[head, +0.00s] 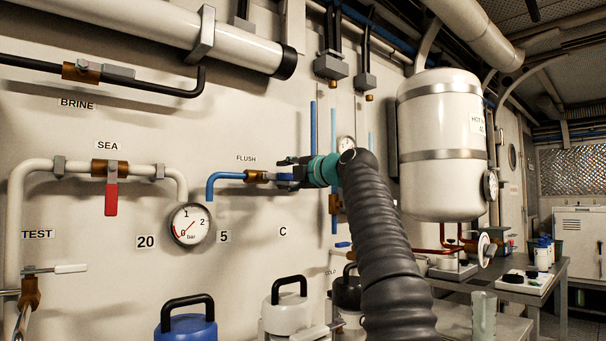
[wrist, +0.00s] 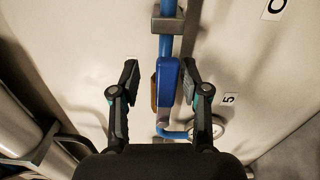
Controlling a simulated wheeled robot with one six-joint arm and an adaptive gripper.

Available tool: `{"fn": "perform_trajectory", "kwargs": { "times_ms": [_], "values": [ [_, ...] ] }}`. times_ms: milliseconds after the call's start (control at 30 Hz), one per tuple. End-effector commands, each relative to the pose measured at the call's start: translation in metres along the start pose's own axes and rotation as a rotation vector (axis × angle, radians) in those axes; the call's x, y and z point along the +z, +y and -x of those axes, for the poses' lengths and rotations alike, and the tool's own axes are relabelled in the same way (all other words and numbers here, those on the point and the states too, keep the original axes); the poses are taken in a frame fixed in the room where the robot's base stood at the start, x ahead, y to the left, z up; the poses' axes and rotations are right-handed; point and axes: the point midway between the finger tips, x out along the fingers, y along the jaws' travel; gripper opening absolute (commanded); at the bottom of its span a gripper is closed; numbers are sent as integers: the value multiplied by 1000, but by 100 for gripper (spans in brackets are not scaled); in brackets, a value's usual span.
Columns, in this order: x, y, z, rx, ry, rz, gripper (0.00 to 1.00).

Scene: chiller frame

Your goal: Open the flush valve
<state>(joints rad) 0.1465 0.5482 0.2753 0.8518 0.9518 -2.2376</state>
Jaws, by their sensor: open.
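The flush valve (head: 257,175) is a brass body on a blue pipe under the FLUSH label in the head view. Its blue handle (wrist: 167,88) shows in the wrist view, appearing to lie along the line of the pipe, with some brass visible beside it. My gripper (wrist: 160,76) is open, with one black finger on each side of the handle. There is a gap on the left; the right finger is very close, and I cannot tell whether it touches. In the head view my gripper (head: 288,171) hides part of the handle and the pipe behind it.
A red-handled SEA valve (head: 111,190) and a pressure gauge (head: 190,224) are on the wall to the left. Vertical blue pipes stand just behind my gripper. A white tank (head: 441,145) hangs to the right. Canisters, one a blue container (head: 187,325), stand below.

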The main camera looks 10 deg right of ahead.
Motion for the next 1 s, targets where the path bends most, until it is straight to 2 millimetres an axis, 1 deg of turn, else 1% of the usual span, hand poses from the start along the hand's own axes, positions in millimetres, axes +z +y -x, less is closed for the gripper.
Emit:
{"fn": "perform_trajectory", "kwargs": {
  "times_ms": [200,467,1000],
  "values": [
    [0,2,12,0,2,-1,46],
    [-2,0,28,0,0,-3,46],
    [-1,1,104,2,-2,-1,46]
  ]
}}
